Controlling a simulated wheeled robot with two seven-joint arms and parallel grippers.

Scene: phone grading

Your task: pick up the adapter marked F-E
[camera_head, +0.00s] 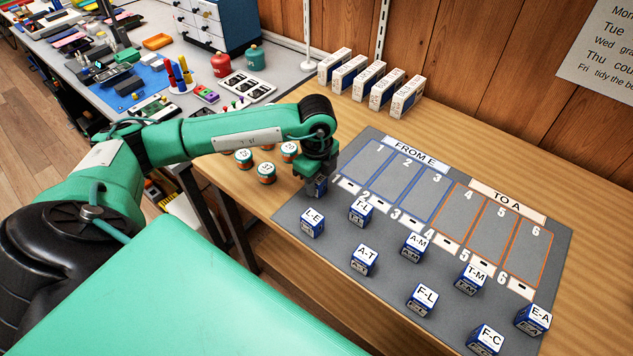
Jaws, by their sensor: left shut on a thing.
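My left gripper (318,176) points down at the mat's left edge, near slot 1. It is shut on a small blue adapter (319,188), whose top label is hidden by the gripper. I cannot tell if the held adapter is raised or still touches the mat. No label reading F-E shows on the other adapters. Nearest are the adapters marked L-E (312,222) and T-L (360,211). My right gripper is not in view.
The grey mat (290,208) has numbered slots under "FROM E" (415,153) and "TO A" (507,200). More adapters, such as F-L (422,299) and E-A (533,319), stand along its front. Several numbered round tins (266,172) stand left of the gripper. White boxes (370,80) line the wall.

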